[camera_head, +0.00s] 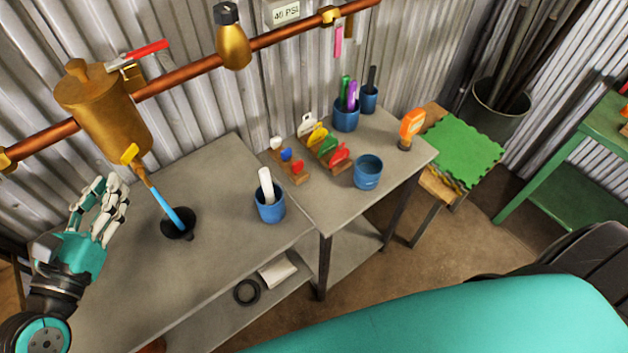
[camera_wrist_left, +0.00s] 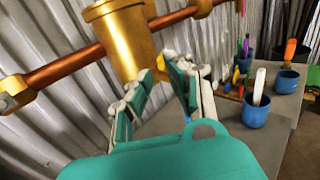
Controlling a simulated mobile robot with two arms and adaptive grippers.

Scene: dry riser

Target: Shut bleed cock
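The bleed cock, with a small yellow handle (camera_head: 130,153), sits at the bottom of a brass canister (camera_head: 103,112) on the copper pipe. A blue tube (camera_head: 170,205) runs down from it into a black cup (camera_head: 178,226) on the bench. My left gripper (camera_head: 105,195) is to the left of the cock and a little below it, apart from it. Its fingers are spread and hold nothing. In the left wrist view, the canister (camera_wrist_left: 122,38) stands beyond the open fingers; a yellow bit shows between the fingertips, and the rest of the cock is hidden. My right gripper is not in view.
A brass bell-shaped fitting (camera_head: 233,47) is farther right. The grey bench (camera_head: 225,170) holds a blue cup (camera_head: 270,207), coloured pieces on wooden racks and more cups. Bench space around the black cup is clear.

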